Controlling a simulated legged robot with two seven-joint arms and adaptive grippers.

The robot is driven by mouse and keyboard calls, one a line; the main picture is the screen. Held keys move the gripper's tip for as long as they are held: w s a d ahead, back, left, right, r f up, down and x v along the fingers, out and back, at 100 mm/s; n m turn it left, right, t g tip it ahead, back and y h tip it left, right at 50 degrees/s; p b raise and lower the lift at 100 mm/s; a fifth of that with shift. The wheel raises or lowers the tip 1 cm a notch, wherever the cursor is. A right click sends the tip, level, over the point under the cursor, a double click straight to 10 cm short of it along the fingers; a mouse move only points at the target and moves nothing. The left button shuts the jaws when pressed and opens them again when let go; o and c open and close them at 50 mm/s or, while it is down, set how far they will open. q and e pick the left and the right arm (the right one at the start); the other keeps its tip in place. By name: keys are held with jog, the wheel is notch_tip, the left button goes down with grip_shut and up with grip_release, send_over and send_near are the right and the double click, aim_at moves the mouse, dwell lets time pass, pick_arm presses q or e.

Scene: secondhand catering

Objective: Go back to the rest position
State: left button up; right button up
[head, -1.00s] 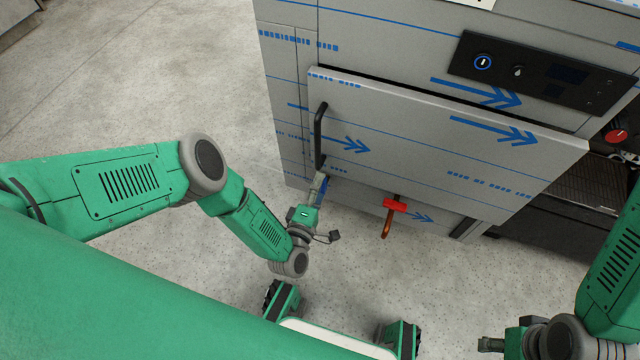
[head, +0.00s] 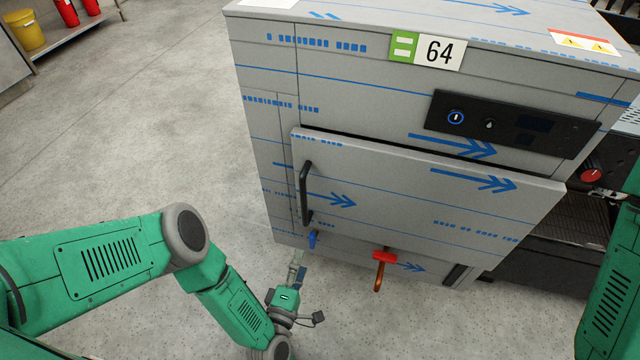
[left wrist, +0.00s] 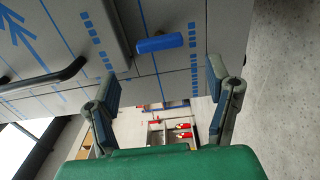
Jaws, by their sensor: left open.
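My left gripper (head: 297,268) is low in front of the grey machine (head: 270,160), below its black door handle (head: 305,193). In the left wrist view its two fingers (left wrist: 165,105) are spread apart with nothing between them. A blue valve handle (left wrist: 159,44) shows beyond the fingertips there; in the head view the same blue handle (head: 313,239) is just above the gripper. The gripper is apart from the door handle. Only a green link of my right arm shows at the right edge of the head view; its gripper is out of the frame.
A red-handled copper tap (head: 383,258) sticks out below the machine door (head: 400,200), which looks slightly proud of the front. A dark unit with a red knob (head: 591,175) stands at right. The speckled floor (head: 150,130) at left is clear; a yellow bucket (head: 25,30) is far off.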

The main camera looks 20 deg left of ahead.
pick_arm(q)
jog(key=shift+s+a+f, duration=0.15)
jog(key=shift+s+f, duration=0.25)
jog(key=shift+s, duration=0.2)
jog(key=s+d+r+m+g+h+p, duration=0.2)
jog(key=s+d+r+m+g+h, duration=0.15)
jog(key=m+g, duration=0.55)
jog(key=s+a+r+m+g+y, duration=0.2)
jog(key=s+a+r+m+g, duration=0.25)
jog(key=s+a, duration=0.35)
jog(key=s+a+r+m+g+y, duration=0.2)
jog(key=s+a+r+m+g, duration=0.3)
jog(key=s+a, duration=0.3)
notch_tip(320, 180, up, 17)
jog(key=t+p, duration=0.1)
jog(key=p, duration=1.5)
jog(key=shift+s, duration=0.15)
